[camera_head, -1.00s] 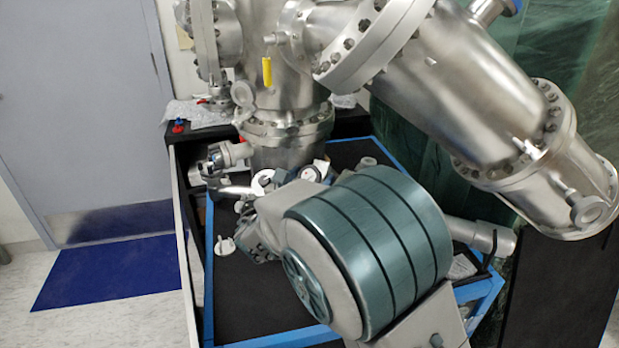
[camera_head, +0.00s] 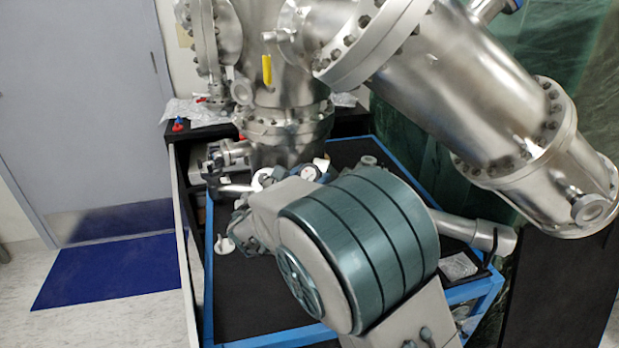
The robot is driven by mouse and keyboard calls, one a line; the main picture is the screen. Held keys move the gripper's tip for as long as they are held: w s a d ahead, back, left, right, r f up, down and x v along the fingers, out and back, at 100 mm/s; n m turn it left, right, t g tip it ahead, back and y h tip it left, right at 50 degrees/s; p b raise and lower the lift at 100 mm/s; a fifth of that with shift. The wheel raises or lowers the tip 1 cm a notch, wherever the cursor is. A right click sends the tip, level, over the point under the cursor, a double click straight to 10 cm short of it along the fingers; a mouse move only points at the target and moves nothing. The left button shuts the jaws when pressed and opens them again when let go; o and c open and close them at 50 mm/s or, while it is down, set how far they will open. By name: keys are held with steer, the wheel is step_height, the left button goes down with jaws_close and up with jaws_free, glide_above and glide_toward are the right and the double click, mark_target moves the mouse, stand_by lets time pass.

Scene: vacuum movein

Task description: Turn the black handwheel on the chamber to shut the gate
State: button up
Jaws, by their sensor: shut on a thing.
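The steel vacuum chamber (camera_head: 285,85) stands upright at the top centre, with a yellow tag (camera_head: 267,68) hanging on its front. I cannot pick out the black handwheel with certainty. My large grey and teal arm (camera_head: 372,245) crosses the centre and lower right, its far end reaching up and left toward the small fittings below the chamber. The jaws of my gripper cannot be made out behind the arm and among these fittings, so their contact with the wheel is hidden.
A wide flanged steel tube (camera_head: 465,85) slants down to the right above my arm. A blue-framed cart (camera_head: 208,300) with a dark top stands below. Small metal fittings (camera_head: 235,152) stick out left of the chamber base. Open floor with a blue mat (camera_head: 105,270) lies left.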

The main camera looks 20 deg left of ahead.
steer(key=m+g+h, duration=0.1)
steer(key=m+h, duration=0.1)
steer(key=m, duration=0.1)
steer(key=m+g+h, duration=0.1)
steer(key=m+h, duration=0.1)
steer(key=m, duration=0.2)
steer(key=shift+a+g+h, duration=0.1)
steer(key=shift+g+h, duration=0.3)
steer(key=shift+m+g+h+p, duration=0.95)
steer(key=shift+m+g, duration=0.75)
steer(key=shift+m, duration=1)
steer(key=o, duration=1)
steer(key=shift+c, duration=0.2)
steer(key=v, duration=1.4)
steer(key=shift+w, duration=0.2)
steer(key=shift+a, duration=0.1)
